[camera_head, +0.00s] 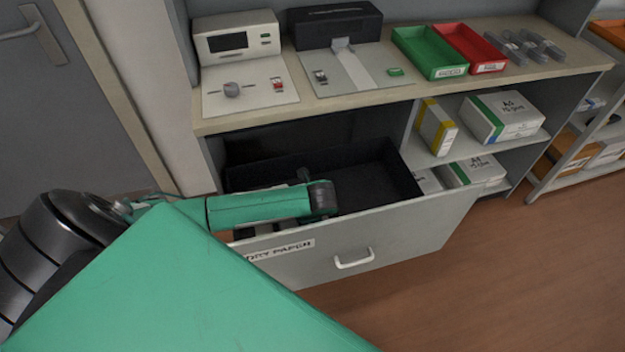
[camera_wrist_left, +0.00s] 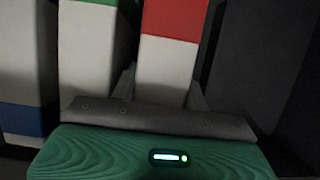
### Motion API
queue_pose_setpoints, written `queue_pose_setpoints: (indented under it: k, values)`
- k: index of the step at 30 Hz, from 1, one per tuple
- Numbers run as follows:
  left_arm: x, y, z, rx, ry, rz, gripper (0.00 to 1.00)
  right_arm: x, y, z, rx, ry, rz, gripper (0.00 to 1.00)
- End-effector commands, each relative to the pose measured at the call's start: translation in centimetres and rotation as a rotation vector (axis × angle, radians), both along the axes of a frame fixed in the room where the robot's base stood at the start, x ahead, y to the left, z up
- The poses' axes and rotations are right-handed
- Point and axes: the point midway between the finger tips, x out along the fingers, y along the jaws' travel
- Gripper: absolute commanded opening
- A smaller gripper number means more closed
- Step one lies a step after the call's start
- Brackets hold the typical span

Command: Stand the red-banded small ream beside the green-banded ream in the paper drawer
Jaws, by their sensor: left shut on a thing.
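The red-banded small ream (camera_wrist_left: 170,55) is white with a red band and sits between the fingers of my left gripper (camera_wrist_left: 164,88), which is shut on it. The green-banded ream (camera_wrist_left: 88,50) stands just to its left in the left wrist view, with a narrow gap and a finger between them. The paper drawer (camera_head: 405,238) is pulled open in the head view, and my left arm reaches down into it. I cannot tell whether the red-banded ream touches the drawer floor. My right gripper is out of view.
A blue-banded ream (camera_wrist_left: 28,75) stands at the far left of the left wrist view. A dark drawer wall (camera_wrist_left: 245,60) is close on the right. Above the drawer, a counter (camera_head: 375,100) holds devices, a green tray (camera_head: 428,68) and a red tray (camera_head: 490,67).

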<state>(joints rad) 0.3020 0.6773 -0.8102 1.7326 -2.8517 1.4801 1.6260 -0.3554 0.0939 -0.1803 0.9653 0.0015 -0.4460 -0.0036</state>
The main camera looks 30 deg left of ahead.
Motion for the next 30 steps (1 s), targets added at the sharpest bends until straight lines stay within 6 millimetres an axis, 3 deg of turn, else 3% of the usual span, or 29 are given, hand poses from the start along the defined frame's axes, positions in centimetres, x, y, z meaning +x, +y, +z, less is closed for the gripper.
queue_pose_setpoints:
  k: [13, 14, 15, 25, 30]
  values:
    - [0.2, 0.0, -0.8, 0.000, -0.006, 0.000, 0.00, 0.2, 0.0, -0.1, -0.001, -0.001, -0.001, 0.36]
    - [0.0, 0.0, -0.9, 0.000, -0.002, 0.001, 0.49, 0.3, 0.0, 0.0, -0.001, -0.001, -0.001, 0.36]
    - [0.0, 0.0, -0.9, 0.000, -0.002, 0.001, 0.54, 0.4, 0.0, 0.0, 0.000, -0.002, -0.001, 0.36]
    - [0.0, 0.0, -0.8, 0.000, -0.002, 0.001, 0.54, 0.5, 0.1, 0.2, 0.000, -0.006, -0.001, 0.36]
    - [-0.4, -0.6, 1.0, -0.002, -0.004, -0.002, 0.54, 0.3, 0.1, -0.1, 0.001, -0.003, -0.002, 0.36]
